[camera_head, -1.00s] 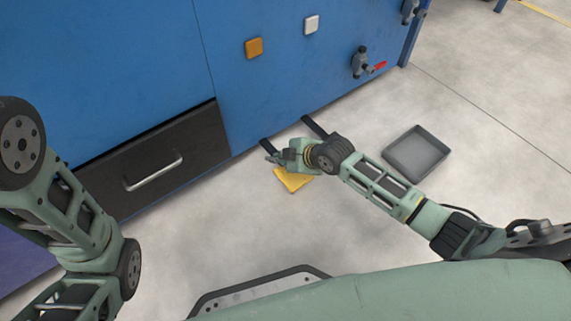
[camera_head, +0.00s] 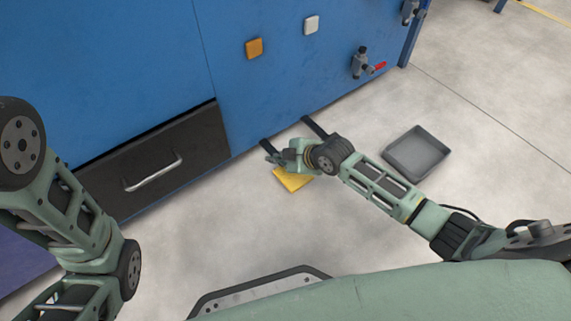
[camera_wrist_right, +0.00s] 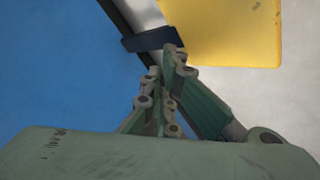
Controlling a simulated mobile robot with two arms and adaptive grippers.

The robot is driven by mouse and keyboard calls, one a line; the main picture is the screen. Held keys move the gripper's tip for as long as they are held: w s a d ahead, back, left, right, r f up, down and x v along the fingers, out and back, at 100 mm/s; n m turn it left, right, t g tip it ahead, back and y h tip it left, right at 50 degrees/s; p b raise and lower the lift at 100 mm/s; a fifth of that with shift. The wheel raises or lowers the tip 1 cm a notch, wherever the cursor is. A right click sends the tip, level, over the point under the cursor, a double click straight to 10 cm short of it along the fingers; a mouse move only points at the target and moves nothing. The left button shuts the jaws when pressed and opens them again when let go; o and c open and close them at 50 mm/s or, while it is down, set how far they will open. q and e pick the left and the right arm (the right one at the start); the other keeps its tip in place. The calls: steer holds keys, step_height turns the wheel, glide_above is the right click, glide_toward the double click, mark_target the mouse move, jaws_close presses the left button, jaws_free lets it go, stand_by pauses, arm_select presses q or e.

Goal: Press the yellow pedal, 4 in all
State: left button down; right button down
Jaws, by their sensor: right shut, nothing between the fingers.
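The yellow pedal (camera_head: 293,181) lies low in front of the blue cabinet, partly hidden by my right gripper and wrist in the head view. It also shows in the right wrist view (camera_wrist_right: 232,28) at the upper right. My right gripper (camera_head: 273,155) is shut and empty, over the pedal's far side by the dark bars at the cabinet foot. In the right wrist view its closed fingertips (camera_wrist_right: 170,52) lie beside the pedal's left edge; I cannot tell whether they touch anything. My left arm shows at the left edge, but its gripper is out of view.
The blue cabinet (camera_head: 290,90) carries an orange button (camera_head: 254,47), a white button (camera_head: 311,24) and a red-handled valve (camera_head: 365,64). A black drawer (camera_head: 195,145) is at left. A grey tray (camera_head: 417,153) lies on the floor at right. The front floor is clear.

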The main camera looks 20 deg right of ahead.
steer(key=shift+f, duration=0.2)
steer(key=shift+f, duration=0.25)
